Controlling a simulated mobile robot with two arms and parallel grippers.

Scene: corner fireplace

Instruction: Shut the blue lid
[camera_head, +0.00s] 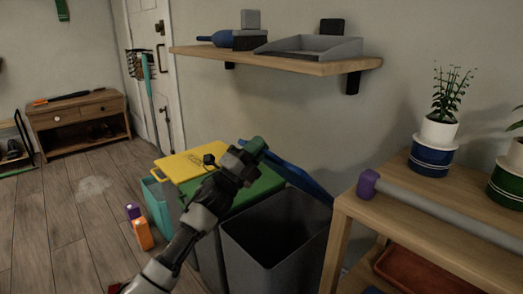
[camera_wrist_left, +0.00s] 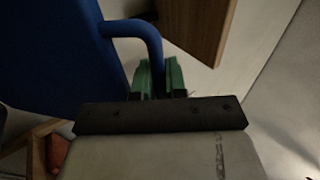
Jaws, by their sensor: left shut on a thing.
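The blue lid (camera_head: 303,182) stands raised and tilted at the back of an open grey bin (camera_head: 262,258), near the wall. The bin's dark inside shows. In the left wrist view, the blue lid (camera_wrist_left: 50,55) fills the upper left, and its looped blue handle (camera_wrist_left: 138,27) runs down to the green fingers of my left gripper (camera_wrist_left: 160,75). The fingers are closed on the handle. In the head view, my left gripper (camera_head: 254,147) is at the lid's upper left end; the handle is hidden there. My right gripper is not in view.
A bin with a yellow lid (camera_head: 192,163) and one with a green lid (camera_head: 258,190) stand to the left, both lids down. A wooden shelf (camera_head: 290,66) is on the wall above. A wooden table (camera_head: 440,225) with plants stands close on the right.

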